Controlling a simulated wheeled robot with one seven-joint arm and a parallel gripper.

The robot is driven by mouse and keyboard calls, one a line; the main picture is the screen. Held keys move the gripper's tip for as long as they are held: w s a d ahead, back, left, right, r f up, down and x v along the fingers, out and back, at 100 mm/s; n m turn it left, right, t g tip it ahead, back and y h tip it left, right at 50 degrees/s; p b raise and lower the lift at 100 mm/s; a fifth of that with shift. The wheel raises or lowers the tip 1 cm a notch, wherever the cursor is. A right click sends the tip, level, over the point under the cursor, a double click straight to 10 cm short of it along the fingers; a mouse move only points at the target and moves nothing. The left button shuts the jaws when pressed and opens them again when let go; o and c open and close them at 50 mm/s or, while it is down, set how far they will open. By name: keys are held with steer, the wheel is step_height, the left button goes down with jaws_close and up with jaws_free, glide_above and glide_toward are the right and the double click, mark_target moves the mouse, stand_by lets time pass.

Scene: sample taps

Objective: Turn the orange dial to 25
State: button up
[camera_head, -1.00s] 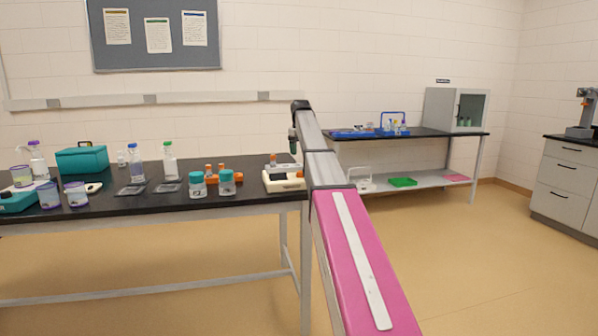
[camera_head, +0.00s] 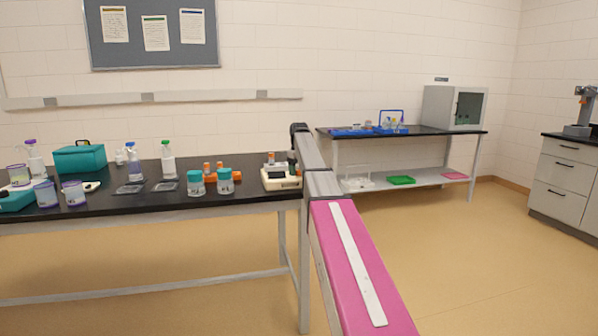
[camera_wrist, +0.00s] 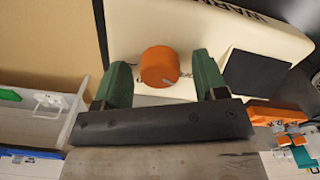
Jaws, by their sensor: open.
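The orange dial (camera_wrist: 160,66) shows in the wrist view on the side of a cream-coloured device (camera_wrist: 215,30) with dark lettering. A small light mark shows near the dial's lower right edge; its scale reading cannot be made out. My gripper (camera_wrist: 160,80) has two green fingers, open, one on either side of the dial with a gap to each. No contact is visible. In the head view the device (camera_head: 281,180) stands at the right end of the black table, with my gripper (camera_head: 292,165) beside it, partly hidden by my arm. The dial cannot be made out there.
The black table (camera_head: 110,205) also holds teal-lidded jars (camera_head: 225,182), an orange rack (camera_head: 235,176), bottles (camera_head: 168,160) and a teal box (camera_head: 80,158). A second bench (camera_head: 430,132) with blue trays stands behind right. The floor to the right is clear.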

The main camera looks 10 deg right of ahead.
steer(key=c, duration=0.9)
steer(key=m, duration=0.4)
steer(key=shift+m, duration=2.4)
steer(key=o, duration=0.9)
